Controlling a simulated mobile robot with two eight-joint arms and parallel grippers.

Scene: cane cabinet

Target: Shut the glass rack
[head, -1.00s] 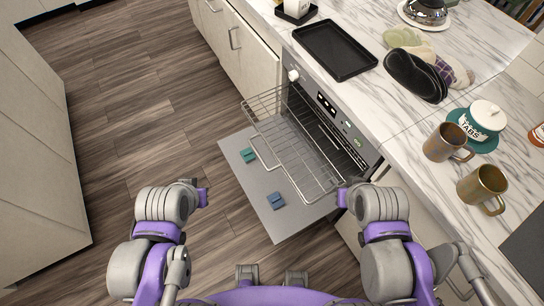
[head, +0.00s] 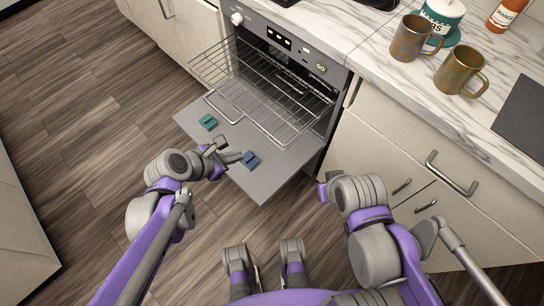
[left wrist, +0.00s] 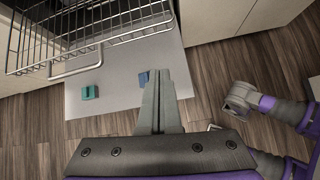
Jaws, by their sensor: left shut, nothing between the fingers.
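The wire rack (head: 262,86) is slid out of the oven (head: 300,62) above its lowered door (head: 262,178). The rack's front bar shows in the left wrist view (left wrist: 110,58). My left gripper (head: 238,157) is shut and empty, over the door's outer part, just in front of the rack. In the left wrist view its closed fingers (left wrist: 158,85) point toward the door and appear apart from the rack. My right gripper (head: 324,188) is beside the door's right edge; its fingers are not clear enough to judge.
A teal block (head: 208,122) and a blue block (head: 250,160) are on the lowered door. Mugs (head: 412,38) stand on the marble counter (head: 375,50). Cabinets with handles (head: 450,173) are to the right. The wooden floor (head: 80,110) to the left is clear.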

